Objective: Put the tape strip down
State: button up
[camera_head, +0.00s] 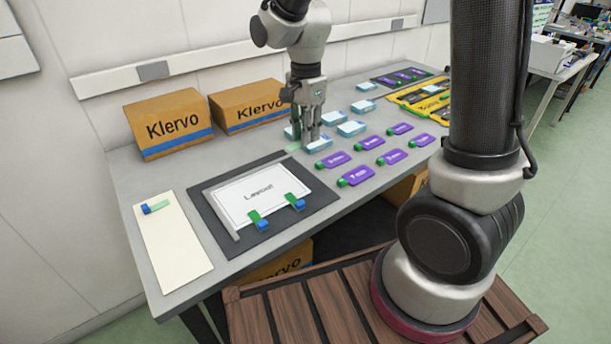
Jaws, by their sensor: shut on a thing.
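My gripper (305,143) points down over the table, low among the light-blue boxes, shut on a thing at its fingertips. A pale green tape strip (292,147) shows at the left of the fingertips; it seems to be what the gripper holds, though the fingers hide part of it. Whether the strip touches the table is too small to tell. Another pale green strip with a blue and green end (154,208) lies on the cream board (175,250) at the left front.
Light-blue boxes (351,128) stand right of the gripper. A dark mat (220,228) bears a "Layout" sheet (240,202) with two clips. Two Klervo cartons (167,127) (244,106) stand behind. Bare table lies around the cream board.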

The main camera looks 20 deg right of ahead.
aim_at(306, 174)
jog(key=shift+f+m, duration=0.3)
notch_tip(306, 174, down, 10)
jog(key=shift+r, duration=0.25)
jog(key=shift+f, duration=0.1)
jog(key=o, duration=0.7)
jog(key=shift+c, duration=0.2)
notch_tip(306, 174, up, 12)
jog(key=shift+r, duration=0.2)
jog(key=s+d+r+n+t, duration=0.2)
jog(key=s+d+r+n, duration=0.4)
jog(key=s, duration=0.3)
jog(key=s+d+r+n+t, duration=0.2)
jog(key=s+d+r+n, duration=0.4)
jog(key=s+d+n, duration=0.2)
jog(key=shift+s+d, duration=0.4)
jog(key=shift+s, duration=0.6)
